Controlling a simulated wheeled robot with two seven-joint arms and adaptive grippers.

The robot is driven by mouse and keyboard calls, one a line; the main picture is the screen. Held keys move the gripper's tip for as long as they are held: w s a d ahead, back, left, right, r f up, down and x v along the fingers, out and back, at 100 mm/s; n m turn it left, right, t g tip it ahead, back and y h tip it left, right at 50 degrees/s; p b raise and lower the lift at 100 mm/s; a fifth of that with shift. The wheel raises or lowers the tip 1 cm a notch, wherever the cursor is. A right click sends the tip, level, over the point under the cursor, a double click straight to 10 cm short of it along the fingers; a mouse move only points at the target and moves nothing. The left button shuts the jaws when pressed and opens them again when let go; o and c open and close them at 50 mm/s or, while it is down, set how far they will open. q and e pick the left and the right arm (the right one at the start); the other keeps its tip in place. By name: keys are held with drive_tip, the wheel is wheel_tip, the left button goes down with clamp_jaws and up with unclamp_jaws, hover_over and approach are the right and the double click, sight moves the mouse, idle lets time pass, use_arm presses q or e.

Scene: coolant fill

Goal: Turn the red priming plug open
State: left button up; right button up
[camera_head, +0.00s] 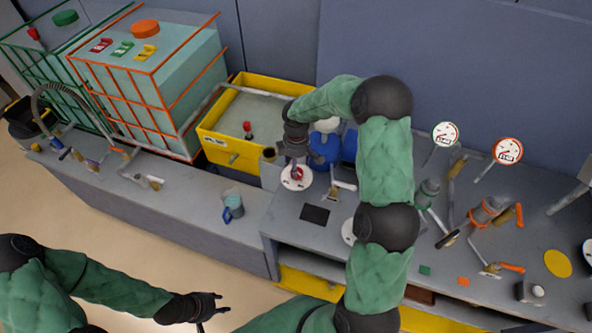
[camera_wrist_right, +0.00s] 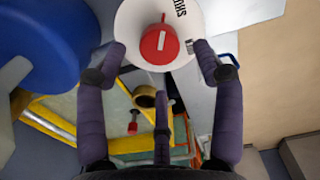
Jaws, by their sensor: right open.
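The red priming plug (camera_wrist_right: 160,45) sits in the middle of a round white plate (camera_wrist_right: 130,20) in the right wrist view. A white bar marks its top, and dark letters, partly cut off, read like "SHU" on the plate. In the head view the plug (camera_head: 298,174) shows on its plate (camera_head: 291,185), partly covered by my right gripper (camera_head: 295,155). In the wrist view my right gripper (camera_wrist_right: 161,52) is open, with fingers on both sides of the plug and apart from it. My left gripper (camera_head: 214,306) is open and empty, low in front of the bench.
A blue container (camera_head: 324,148) stands just behind the plug, and a yellow-rimmed tank (camera_head: 217,135) stands to its left. A valve with a pale handle (camera_head: 343,185) is close to the plate's right. A jug (camera_head: 232,205) stands on the lower bench. A black square (camera_head: 315,214) lies in front.

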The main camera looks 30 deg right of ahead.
drive_tip(key=shift+f, duration=2)
drive_tip(key=c, duration=1.1)
